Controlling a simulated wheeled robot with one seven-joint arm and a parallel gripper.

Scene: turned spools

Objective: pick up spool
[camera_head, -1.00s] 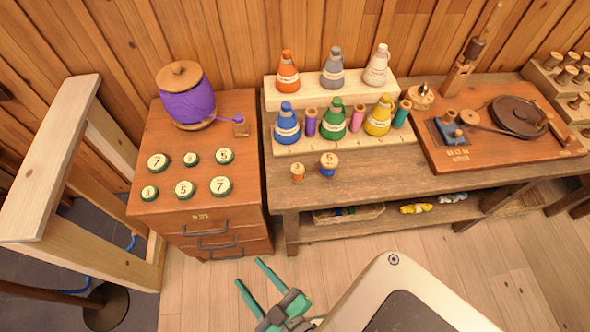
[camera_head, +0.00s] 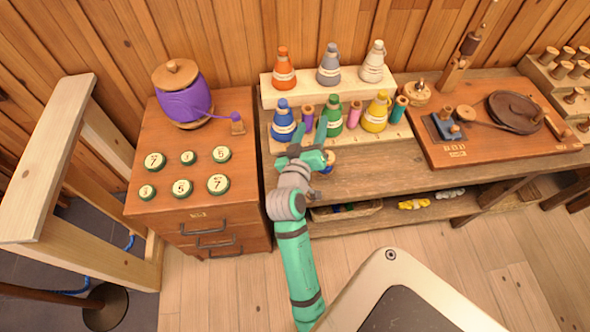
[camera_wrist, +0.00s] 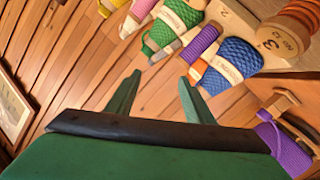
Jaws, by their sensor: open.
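My gripper (camera_head: 308,135) is open, above the front of the bench, its fingers pointing at the bottles and upright spools. A small blue spool with a numbered wooden top (camera_head: 328,163) shows partly behind my gripper. The small orange spool beside it is hidden there; a copper-orange spool with a 3 on its top (camera_wrist: 290,28) shows at the upper right of the wrist view. On the stepped rack, a purple spool (camera_head: 307,118), a pink spool (camera_head: 354,114) and a teal spool (camera_head: 399,109) stand between bottles. In the wrist view nothing is between my fingertips (camera_wrist: 160,76).
The pale stepped rack (camera_head: 268,88) holds several coloured bottles. A cabinet (camera_head: 140,190) at left carries a purple yarn jar (camera_head: 185,100) and several green-rimmed numbered discs. A wooden board (camera_head: 480,155) with a dark round pan lies at right. The bench front right of my gripper is clear.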

